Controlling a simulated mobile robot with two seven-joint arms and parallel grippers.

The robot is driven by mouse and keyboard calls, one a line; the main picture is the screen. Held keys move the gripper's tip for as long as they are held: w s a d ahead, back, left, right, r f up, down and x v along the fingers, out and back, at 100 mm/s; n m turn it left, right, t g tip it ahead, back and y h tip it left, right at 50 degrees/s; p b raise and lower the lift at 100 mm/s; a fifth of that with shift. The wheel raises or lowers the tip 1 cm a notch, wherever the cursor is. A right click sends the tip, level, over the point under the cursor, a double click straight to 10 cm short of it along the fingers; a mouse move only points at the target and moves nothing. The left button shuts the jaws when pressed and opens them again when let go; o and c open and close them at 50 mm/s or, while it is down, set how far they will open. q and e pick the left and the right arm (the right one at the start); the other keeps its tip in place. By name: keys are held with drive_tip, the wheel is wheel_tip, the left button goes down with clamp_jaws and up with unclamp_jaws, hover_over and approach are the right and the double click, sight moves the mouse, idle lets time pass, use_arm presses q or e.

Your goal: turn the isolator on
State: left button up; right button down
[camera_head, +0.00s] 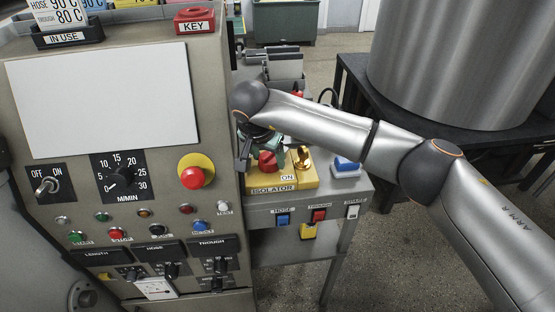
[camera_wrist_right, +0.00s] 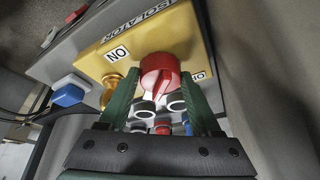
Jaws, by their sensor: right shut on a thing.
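The isolator is a yellow box (camera_head: 306,180) with a red rotary knob (camera_head: 267,161) on top, standing on the grey side bench. In the right wrist view the yellow plate (camera_wrist_right: 190,25) bears an ON label (camera_wrist_right: 118,53), upside down, and a second label partly hidden by a finger. The red knob (camera_wrist_right: 160,72) lies between the green fingers of my right gripper (camera_wrist_right: 160,80), which is shut on it. In the head view that gripper (camera_head: 262,146) comes over the knob from above and partly hides it. My left gripper is not in view.
A brass-coloured part (camera_head: 304,158) stands beside the knob, with a blue-and-white block (camera_head: 346,167) to its right. The tall control panel (camera_head: 215,135) stands close on the left. A large metal drum (camera_head: 460,60) on a black stand is behind my right arm.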

sight(268, 157)
drive_tip(key=shift+r, duration=0.1)
idle(0.5)
drive_tip(key=shift+c, duration=0.4)
unclamp_jaws()
wheel_tip(268, 157, up, 4)
drive_tip(key=shift+s+f+b, duration=0.15)
drive_tip(key=shift+b, duration=0.15)
drive_tip(key=s+r+b, duration=0.1)
drive_tip(key=s+r, duration=0.8)
drive_tip(key=s, duration=0.4)
drive_tip(key=shift+s+a, duration=0.35)
drive_tip(key=shift+r, duration=0.1)
